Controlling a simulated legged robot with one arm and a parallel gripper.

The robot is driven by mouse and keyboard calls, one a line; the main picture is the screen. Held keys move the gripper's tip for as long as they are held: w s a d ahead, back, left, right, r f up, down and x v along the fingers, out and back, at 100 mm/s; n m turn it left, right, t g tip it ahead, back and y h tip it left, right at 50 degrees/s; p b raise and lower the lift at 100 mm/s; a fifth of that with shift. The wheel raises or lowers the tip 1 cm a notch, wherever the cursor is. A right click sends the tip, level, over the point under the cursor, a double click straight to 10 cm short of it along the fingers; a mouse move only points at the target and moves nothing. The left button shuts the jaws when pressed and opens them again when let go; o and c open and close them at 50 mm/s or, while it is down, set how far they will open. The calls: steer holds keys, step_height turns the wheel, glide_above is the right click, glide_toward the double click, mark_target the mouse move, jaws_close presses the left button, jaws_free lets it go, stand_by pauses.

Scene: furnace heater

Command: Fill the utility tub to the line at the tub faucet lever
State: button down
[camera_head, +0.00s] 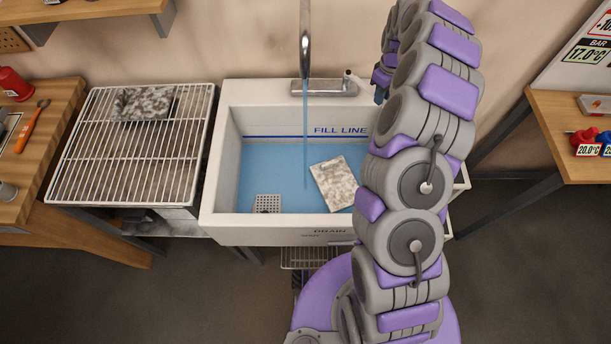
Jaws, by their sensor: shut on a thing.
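The white utility tub (213,190) stands in the middle, with blue water (282,178) in it. A dark blue line marked FILL LINE (340,130) runs along its back wall, and the water's edge lies slightly below it. The faucet (305,40) pours a thin stream into the tub. The tub faucet lever (353,77) is at the right end of the faucet base. My gripper (378,94) is at the lever's right end and shut on it; my arm partly hides the gripper and the tub's right side.
A speckled grey block (334,183) lies in the tub near a drain grate (268,203). A wire rack (90,165) at left holds another speckled block (143,103). Wooden benches flank the scene, the left one (62,105) and the right one (560,110).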

steer(key=shift+w+d, duration=0.15)
steer(key=shift+w+d+n, duration=0.75)
steer(key=shift+n, duration=0.25)
stand_by(6.8)
